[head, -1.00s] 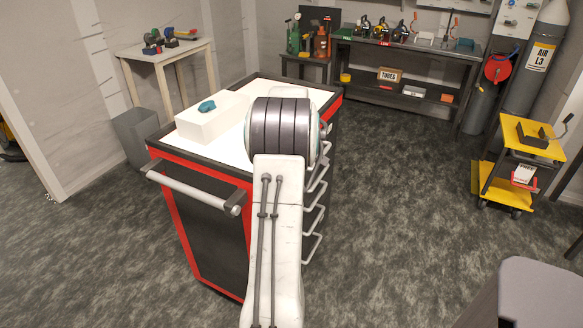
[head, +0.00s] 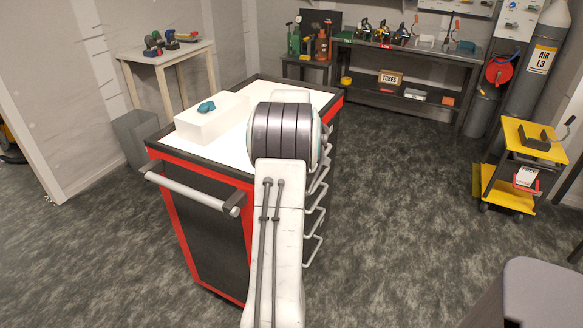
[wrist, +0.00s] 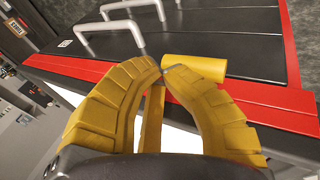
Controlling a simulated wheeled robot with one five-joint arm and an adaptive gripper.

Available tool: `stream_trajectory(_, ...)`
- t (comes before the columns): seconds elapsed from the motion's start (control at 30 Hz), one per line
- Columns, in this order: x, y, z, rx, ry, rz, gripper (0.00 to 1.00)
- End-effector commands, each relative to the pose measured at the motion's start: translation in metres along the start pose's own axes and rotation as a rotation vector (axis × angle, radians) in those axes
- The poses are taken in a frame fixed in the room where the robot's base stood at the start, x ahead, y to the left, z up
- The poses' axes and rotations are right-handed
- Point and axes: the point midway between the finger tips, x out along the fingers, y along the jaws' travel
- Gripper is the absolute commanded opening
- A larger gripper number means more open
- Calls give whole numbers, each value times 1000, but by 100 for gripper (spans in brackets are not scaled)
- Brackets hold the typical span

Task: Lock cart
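The red and black drawer cart (head: 208,237) stands in the middle of the head view, with a white top and a grey push handle (head: 190,193). Its drawer side with grey drawer handles (head: 314,222) faces right. In the wrist view, the cart's red edge strip (wrist: 110,72) and black drawer fronts (wrist: 240,35) show. A yellow cylinder (wrist: 197,68) sticks out by the red strip, just beyond my gripper (wrist: 161,72). My gripper's yellow fingers are closed together at the tips, with the cylinder beside the right tip. Contact cannot be told. My arm hides the gripper in the head view.
A white block (head: 205,122) with a teal object (head: 206,107) on it sits on the cart top. A grey bin (head: 136,138) stands left of the cart. A yellow trolley (head: 510,200) stands at the right. The floor between cart and trolley is clear.

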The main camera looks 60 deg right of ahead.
Motion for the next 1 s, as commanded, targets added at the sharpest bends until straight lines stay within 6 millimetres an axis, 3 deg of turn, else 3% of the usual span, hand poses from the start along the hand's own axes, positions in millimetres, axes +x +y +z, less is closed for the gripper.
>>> stream_trajectory(0.67, 4, -3, 2, 1, -4, -9, 0)
stream_trajectory(0.87, -12, 4, -2, -2, -1, -6, 0)
stream_trajectory(1.0, -36, 14, -9, -6, 3, -1, 0)
